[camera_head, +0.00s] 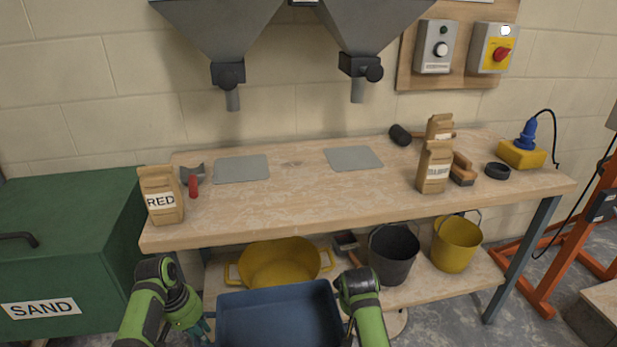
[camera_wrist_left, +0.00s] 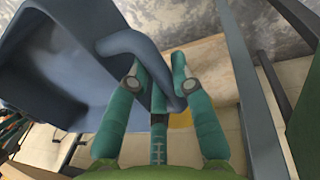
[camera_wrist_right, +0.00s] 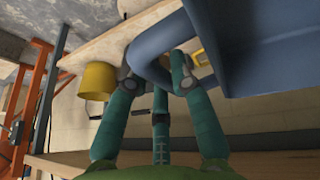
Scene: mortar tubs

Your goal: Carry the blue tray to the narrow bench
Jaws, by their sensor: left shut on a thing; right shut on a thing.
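The blue tray (camera_head: 280,316) is at the bottom middle of the head view, in front of the wooden bench, and it looks empty. My left gripper (camera_head: 200,330) is at its left side; in the left wrist view its fingers (camera_wrist_left: 158,85) are shut on the tray's blue handle (camera_wrist_left: 140,45). My right gripper (camera_wrist_right: 158,80) is shut on the other handle (camera_wrist_right: 150,45) in the right wrist view; in the head view its fingers are mostly hidden behind my right arm. The tray's near edge is cut off by the frame. I cannot tell which bench is the narrow one.
The wooden bench (camera_head: 300,205) holds bags and tools. Its lower shelf holds a yellow tub (camera_head: 280,264), a black bucket (camera_head: 393,255) and a yellow bucket (camera_head: 455,246). A green sand bin (camera_head: 70,250) stands left, an orange frame (camera_head: 580,235) right. Two grey hoppers (camera_head: 215,35) hang above.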

